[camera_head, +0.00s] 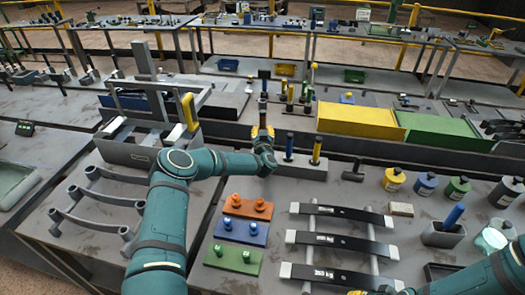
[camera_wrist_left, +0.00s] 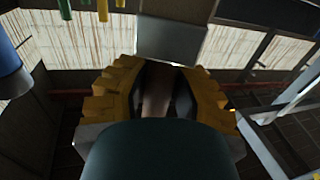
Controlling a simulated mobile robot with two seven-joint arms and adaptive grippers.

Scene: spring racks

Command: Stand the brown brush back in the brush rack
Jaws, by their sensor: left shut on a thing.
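My left gripper (camera_head: 263,132) is shut on the brown brush (camera_head: 263,108), which stands roughly upright with its dark end up. In the left wrist view the brown handle (camera_wrist_left: 155,92) sits between the yellow fingers of the left gripper (camera_wrist_left: 157,75). The brush rack (camera_head: 300,168) is a grey block just right of the left gripper. A blue-handled brush (camera_head: 289,146) and a yellow-handled brush (camera_head: 316,150) stand in it. My gripper and wrist hide the brush's lower end and part of the rack's left side. Only a bit of my right gripper (camera_head: 375,292) shows at the bottom edge.
Yellow (camera_head: 360,120) and green (camera_head: 445,132) bins stand behind the rack. Leaf springs (camera_head: 335,240) and coloured blocks (camera_head: 240,232) lie in front. Several bottles (camera_head: 425,183) stand at the right. A black stamp-like item (camera_head: 353,172) sits right of the rack.

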